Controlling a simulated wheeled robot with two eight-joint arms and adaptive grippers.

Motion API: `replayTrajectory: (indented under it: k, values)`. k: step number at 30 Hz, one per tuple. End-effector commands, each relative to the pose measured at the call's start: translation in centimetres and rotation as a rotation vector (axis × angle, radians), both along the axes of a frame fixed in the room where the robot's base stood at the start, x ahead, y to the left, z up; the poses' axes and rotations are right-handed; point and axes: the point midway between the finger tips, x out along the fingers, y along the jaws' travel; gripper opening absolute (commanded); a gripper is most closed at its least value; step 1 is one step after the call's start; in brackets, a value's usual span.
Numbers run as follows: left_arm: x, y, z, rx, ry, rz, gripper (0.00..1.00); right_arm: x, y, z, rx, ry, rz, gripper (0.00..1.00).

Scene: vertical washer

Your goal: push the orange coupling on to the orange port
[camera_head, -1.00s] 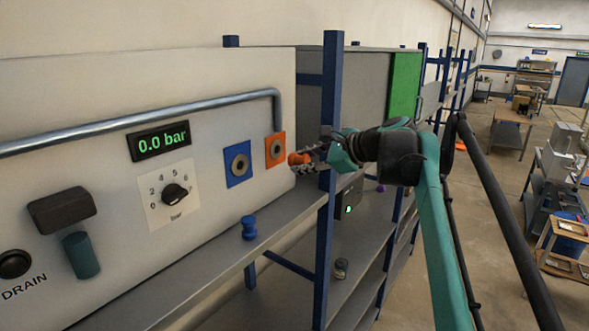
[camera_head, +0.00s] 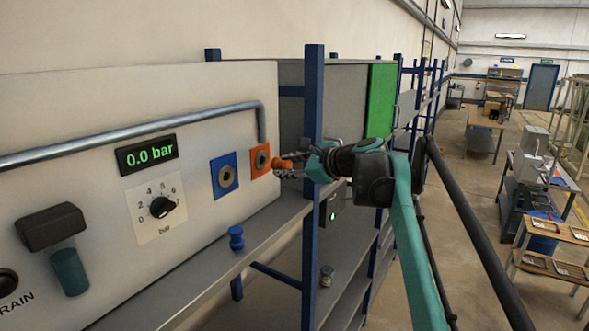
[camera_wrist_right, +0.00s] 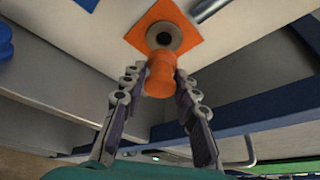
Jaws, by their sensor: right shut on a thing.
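The orange port (camera_head: 260,160) is a grey ring on an orange square plate at the right end of the white panel. It also shows in the right wrist view (camera_wrist_right: 164,37). My right gripper (camera_head: 284,171) is shut on the orange coupling (camera_head: 281,163), which sticks out from the fingertips toward the port. In the right wrist view the coupling (camera_wrist_right: 159,76) sits between the fingertips and overlaps the lower edge of the port's ring. I cannot tell whether coupling and port touch. My left gripper is out of view.
A blue port (camera_head: 224,174) is left of the orange one. A blue coupling (camera_head: 236,238) stands on the grey shelf (camera_head: 205,262) below. A blue upright post (camera_head: 314,120) stands close by my right gripper. A grey pipe (camera_head: 150,126) runs above the ports.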

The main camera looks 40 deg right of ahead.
Motion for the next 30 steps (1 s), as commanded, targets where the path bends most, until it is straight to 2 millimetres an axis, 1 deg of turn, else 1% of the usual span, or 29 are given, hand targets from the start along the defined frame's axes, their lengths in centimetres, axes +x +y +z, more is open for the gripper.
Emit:
replayTrajectory:
  k: [3,10,15,30]
  values:
    - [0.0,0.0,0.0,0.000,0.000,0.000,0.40,1.1,0.3,0.0,0.000,0.000,0.001,0.04]
    - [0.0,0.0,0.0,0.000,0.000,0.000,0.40,2.3,0.7,0.0,0.000,-0.001,0.001,0.04]
    - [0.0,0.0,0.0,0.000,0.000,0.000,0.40,2.6,0.8,0.0,0.000,0.000,0.000,0.04]
    - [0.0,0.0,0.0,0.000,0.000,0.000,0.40,2.6,0.8,0.0,0.000,0.000,0.000,0.04]
